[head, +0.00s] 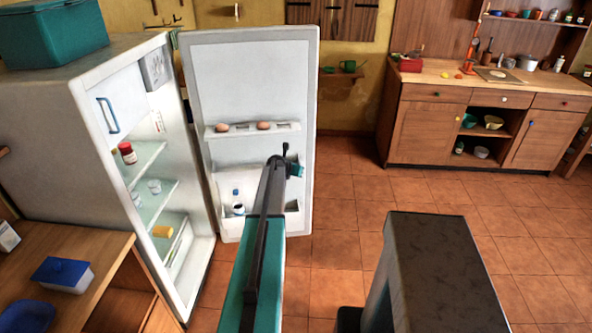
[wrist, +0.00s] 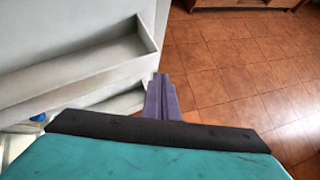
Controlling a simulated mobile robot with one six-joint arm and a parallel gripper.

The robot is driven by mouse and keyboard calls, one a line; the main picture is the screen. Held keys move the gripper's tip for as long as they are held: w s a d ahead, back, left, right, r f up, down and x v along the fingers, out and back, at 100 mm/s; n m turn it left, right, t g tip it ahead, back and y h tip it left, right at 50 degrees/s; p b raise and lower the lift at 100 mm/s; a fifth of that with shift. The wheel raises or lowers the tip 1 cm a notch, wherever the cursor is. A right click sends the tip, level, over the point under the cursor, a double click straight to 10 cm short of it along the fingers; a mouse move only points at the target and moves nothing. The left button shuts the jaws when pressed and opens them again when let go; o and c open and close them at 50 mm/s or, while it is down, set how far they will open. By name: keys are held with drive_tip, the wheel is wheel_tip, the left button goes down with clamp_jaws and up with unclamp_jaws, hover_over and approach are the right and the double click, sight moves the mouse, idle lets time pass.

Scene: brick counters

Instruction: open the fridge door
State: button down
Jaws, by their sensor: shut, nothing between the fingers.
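The white fridge (head: 85,105) stands at the left in the head view. Its door (head: 255,82) is swung wide open, with its inner face and shelves showing. The lit interior of the fridge is exposed. My gripper (head: 290,163) is in front of the door's inner face, near its lower right part. In the wrist view my gripper (wrist: 163,85) is shut and empty beside the edge of the door (wrist: 40,35) and its white shelf bins. I cannot tell whether it touches the door. The outer face of the door is hidden.
Eggs (head: 243,126) and a bottle (head: 237,203) sit in the door shelves. A teal box (head: 52,32) is on top of the fridge. A wooden table (head: 95,275) stands at lower left, a wooden cabinet (head: 425,130) at back right. The tiled floor (head: 350,210) between is clear.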

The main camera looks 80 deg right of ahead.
drive_tip(key=s+a+r+b, duration=0.2)
drive_tip(key=a+r, duration=0.4)
drive_tip(key=a, duration=0.2)
drive_tip(key=shift+r+b, duration=0.3)
drive_tip(key=shift+b, duration=0.1)
drive_tip(key=shift+s, duration=0.1)
idle(0.5)
